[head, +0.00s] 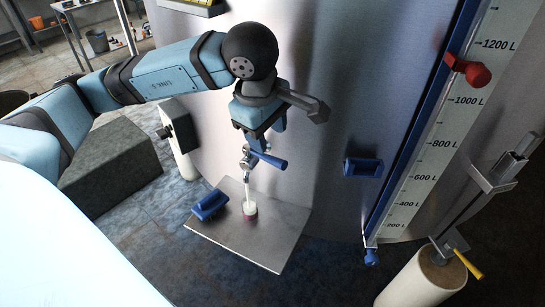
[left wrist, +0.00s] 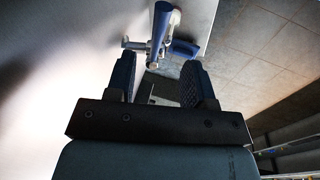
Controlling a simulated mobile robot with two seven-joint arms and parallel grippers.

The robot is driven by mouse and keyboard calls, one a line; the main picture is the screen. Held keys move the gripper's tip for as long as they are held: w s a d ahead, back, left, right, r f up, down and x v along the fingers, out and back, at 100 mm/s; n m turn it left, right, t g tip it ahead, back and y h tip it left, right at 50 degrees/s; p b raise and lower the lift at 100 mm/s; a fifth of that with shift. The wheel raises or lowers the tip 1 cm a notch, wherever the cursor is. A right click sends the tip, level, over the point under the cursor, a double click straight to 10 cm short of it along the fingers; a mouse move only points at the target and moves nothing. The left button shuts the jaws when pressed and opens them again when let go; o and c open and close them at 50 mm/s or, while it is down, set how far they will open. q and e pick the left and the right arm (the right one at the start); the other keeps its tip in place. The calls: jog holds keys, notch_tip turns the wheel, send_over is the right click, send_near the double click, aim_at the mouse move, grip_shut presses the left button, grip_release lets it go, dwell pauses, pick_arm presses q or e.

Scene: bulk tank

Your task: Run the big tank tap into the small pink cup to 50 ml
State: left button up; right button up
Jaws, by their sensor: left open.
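The big steel tank (head: 320,60) fills the middle of the head view. Its tap (head: 246,160) has a blue lever (head: 268,160) that points right. A thin white stream runs from the spout down to the small pink cup (head: 249,218). The cup stands upright on a metal plate (head: 270,240), with white at its top; its level cannot be read. My left gripper (head: 265,136) is open and empty, just above the lever. In the left wrist view, the lever (left wrist: 159,30) lies beyond the open fingers (left wrist: 160,78). My right gripper is not in view.
A blue object (head: 209,205) lies on the plate left of the cup. A level scale (head: 445,130) with a red marker (head: 468,70) runs up the tank at right. A blue block (head: 363,167) is on the tank wall. A dark block (head: 110,165) stands at left.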

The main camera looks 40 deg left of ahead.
aim_at(273, 157)
pick_arm(q)
jog(key=f, duration=0.2)
jog(key=w+f, duration=0.1)
jog(key=f, duration=0.5)
jog(key=shift+w+f, duration=0.1)
jog(key=shift+w, duration=0.25)
grip_shut()
